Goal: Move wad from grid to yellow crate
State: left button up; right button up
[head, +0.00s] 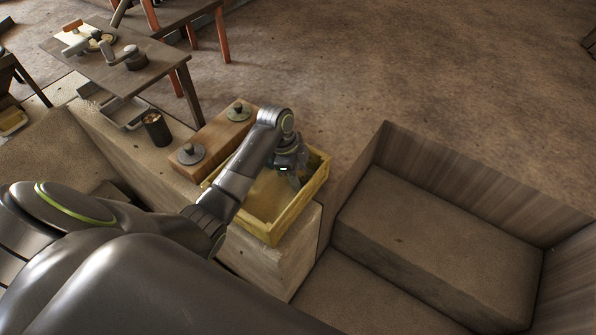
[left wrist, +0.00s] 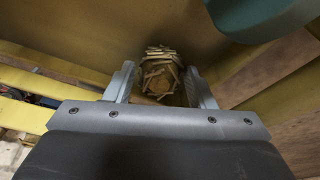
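The yellow crate (head: 262,232) stands on a stone ledge near the middle of the head view. My left gripper (head: 293,170) points down into it, close to its right side. In the left wrist view my left gripper (left wrist: 160,72) has its two fingers either side of the wad (left wrist: 160,76), a bundle of pale straw-like strips. The fingertips appear to press against its sides. The crate's yellow walls (left wrist: 55,62) surround it there. In the head view the wad is hidden by the gripper. I cannot make out the grid. My right gripper is not in view.
A wooden block (head: 215,140) with two grey knobbed discs lies left of the crate. A dark can (head: 157,128) stands farther left. A small table (head: 135,65) holds tools behind. A rounded teal thing (left wrist: 262,15) is close by in the left wrist view.

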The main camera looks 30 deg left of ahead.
pick_arm(q)
jog(key=shift+o, duration=0.2)
jog(key=shift+r, duration=0.1)
jog(key=shift+a+r, duration=0.1)
jog(key=shift+r, duration=0.2)
jog(key=v, duration=1.1)
jog(key=shift+r, duration=0.25)
jog(key=shift+s+a, duration=0.1)
